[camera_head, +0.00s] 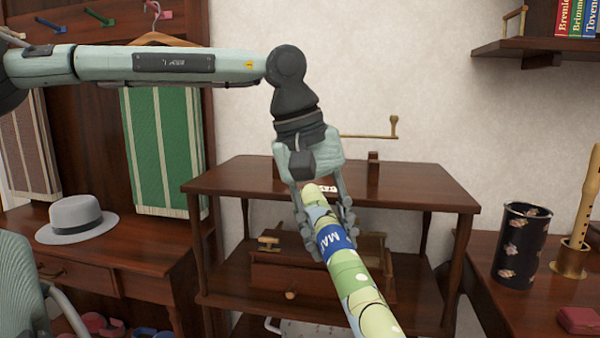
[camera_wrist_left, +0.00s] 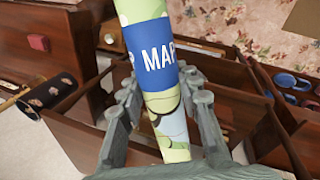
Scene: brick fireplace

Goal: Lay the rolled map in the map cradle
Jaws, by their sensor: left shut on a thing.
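The rolled map (camera_head: 350,275) is a long green and cream tube with a blue "MAP" band. My left gripper (camera_head: 323,222) is shut on it near its upper end, in front of the wooden stand. The map is tilted, its lower end running out of the head view's bottom edge. In the left wrist view the map (camera_wrist_left: 164,110) lies between the fingers (camera_wrist_left: 165,100). A small wooden upright (camera_head: 373,168) stands on the stand's top, with another partly behind my gripper. They may be the map cradle, but I cannot tell. My right gripper is not in view.
The wooden stand (camera_head: 430,190) has a mostly clear top with a small label and open shelves below. A brass crank (camera_head: 393,127) shows behind it. Right are a dark patterned cylinder (camera_head: 521,245) and a flute (camera_head: 585,200). A grey hat (camera_head: 76,219) lies left.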

